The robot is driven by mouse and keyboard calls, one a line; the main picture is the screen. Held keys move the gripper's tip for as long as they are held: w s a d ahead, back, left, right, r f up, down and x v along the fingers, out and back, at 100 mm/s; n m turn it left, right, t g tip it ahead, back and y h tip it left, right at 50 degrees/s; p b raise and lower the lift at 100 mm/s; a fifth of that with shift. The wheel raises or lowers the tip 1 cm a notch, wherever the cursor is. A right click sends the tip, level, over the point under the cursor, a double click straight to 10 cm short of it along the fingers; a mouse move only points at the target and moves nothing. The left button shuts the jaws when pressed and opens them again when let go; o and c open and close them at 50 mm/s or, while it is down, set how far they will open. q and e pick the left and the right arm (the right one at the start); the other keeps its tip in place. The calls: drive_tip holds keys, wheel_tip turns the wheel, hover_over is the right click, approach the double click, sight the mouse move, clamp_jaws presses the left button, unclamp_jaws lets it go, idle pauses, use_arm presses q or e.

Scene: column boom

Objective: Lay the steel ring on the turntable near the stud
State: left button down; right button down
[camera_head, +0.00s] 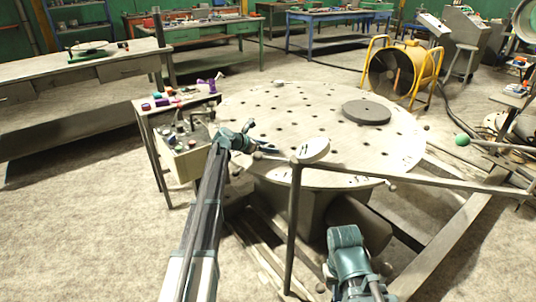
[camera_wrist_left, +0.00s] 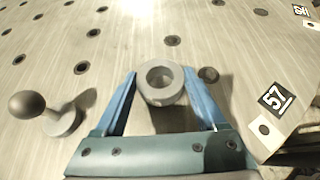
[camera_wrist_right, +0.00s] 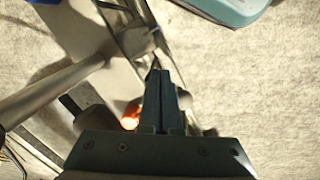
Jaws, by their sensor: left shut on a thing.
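The turntable (camera_head: 300,112) is a large round pale plate with rows of holes, and it fills most of the left wrist view (camera_wrist_left: 235,45). My left gripper (camera_head: 268,149) is over its near left edge. In the left wrist view the left gripper (camera_wrist_left: 160,85) has its blue fingers on either side of the grey steel ring (camera_wrist_left: 152,96) and holds it. Whether the ring touches the plate I cannot tell. A ball-topped stud on a round base (camera_wrist_left: 62,122) stands left of the fingers. My right gripper (camera_wrist_right: 165,95) is shut and empty, away from the turntable.
A dark disc (camera_head: 366,112) lies at the turntable's right. A small table with parts (camera_head: 180,107) is at the left. A yellow drum fan (camera_head: 413,70) stands behind right.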

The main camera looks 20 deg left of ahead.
use_arm(q)
drive_tip(key=shift+f, duration=0.65)
drive_tip(key=shift+r, duration=0.1)
use_arm(e)
drive_tip(key=shift+f, duration=0.6)
use_arm(q)
drive_tip(key=shift+c, duration=2.1)
unclamp_jaws()
drive_tip(key=shift+f+b, duration=0.2)
drive_tip(key=shift+b, duration=0.1)
drive_tip(key=o, duration=0.4)
drive_tip(key=shift+r, duration=0.1)
use_arm(e)
drive_tip(key=shift+f, duration=0.1)
use_arm(q)
drive_tip(key=shift+r, duration=0.1)
